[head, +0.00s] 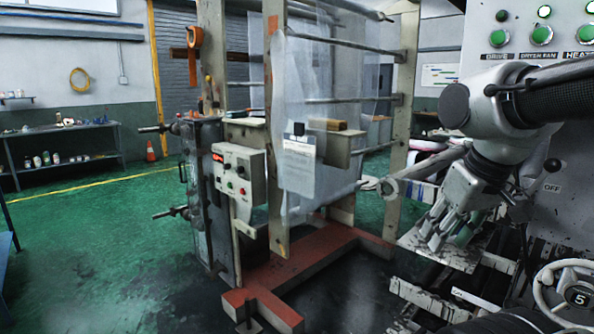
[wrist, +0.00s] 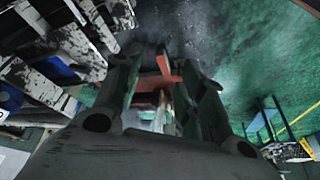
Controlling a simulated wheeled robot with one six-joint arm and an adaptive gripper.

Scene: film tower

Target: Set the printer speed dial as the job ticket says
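My gripper (head: 440,236) hangs at the right of the head view, fingers pointing down, with nothing between them. In the wrist view my gripper (wrist: 167,75) shows two fingers apart. A clipped sheet with a black top (head: 299,158), possibly the job ticket, hangs at the film tower; its writing is too small to read. Two candidates for the dial are in view: a black knob (head: 553,165) above an OFF label on the right panel, and a pale handwheel (head: 575,297) with a hub reading 5 at the lower right. I cannot tell which is the printer speed dial.
The film tower (head: 273,120) with clear film stands on a red base (head: 290,265). A control box (head: 238,174) with a red display is on its left. Green buttons (head: 542,35) top the right panel. Green floor (head: 90,230) is open at left.

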